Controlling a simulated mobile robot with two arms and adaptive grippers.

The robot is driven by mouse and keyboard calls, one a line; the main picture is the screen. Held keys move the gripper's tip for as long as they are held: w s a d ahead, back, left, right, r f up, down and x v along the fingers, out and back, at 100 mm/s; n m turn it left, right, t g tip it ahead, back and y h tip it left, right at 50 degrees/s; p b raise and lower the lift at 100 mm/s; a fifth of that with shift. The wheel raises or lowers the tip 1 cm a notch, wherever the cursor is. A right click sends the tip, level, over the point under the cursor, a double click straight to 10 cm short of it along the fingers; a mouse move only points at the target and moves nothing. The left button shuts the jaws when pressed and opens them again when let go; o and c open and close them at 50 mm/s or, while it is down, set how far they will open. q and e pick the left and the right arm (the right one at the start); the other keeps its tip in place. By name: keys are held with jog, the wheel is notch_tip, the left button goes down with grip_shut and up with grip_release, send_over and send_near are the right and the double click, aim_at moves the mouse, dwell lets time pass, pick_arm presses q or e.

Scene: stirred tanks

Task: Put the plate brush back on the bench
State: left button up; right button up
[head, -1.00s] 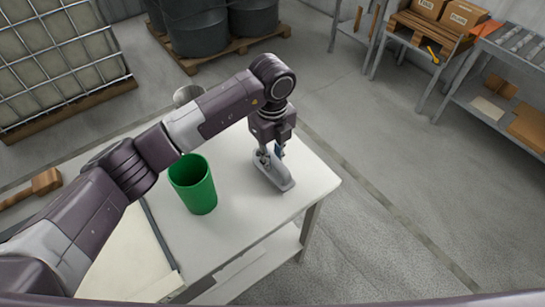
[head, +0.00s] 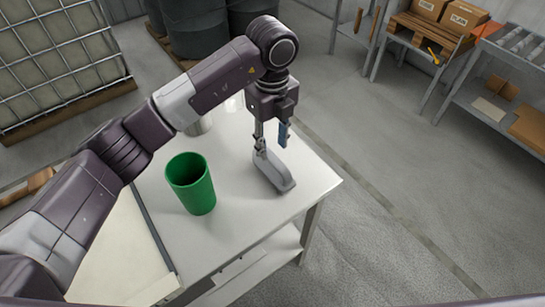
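The plate brush (head: 275,174), a long grey piece, lies on the white bench (head: 235,235) near its right edge. My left gripper (head: 272,143) is above the far end of the brush, pointing down. Its two fingers are spread apart, one showing a blue pad, with nothing seen between them. The near finger overlaps the far end of the brush in the picture, so I cannot tell whether they touch. My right gripper is not in view.
A green bucket (head: 191,184) stands on the bench left of the brush. A metal cup (head: 198,126) is partly hidden behind my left arm. A wooden-handled tool (head: 27,187) lies at the far left. Open floor lies right of the bench.

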pick_arm(q)
notch_tip(320, 180, up, 6)
jog(key=b, duration=0.1)
dwell(0.5)
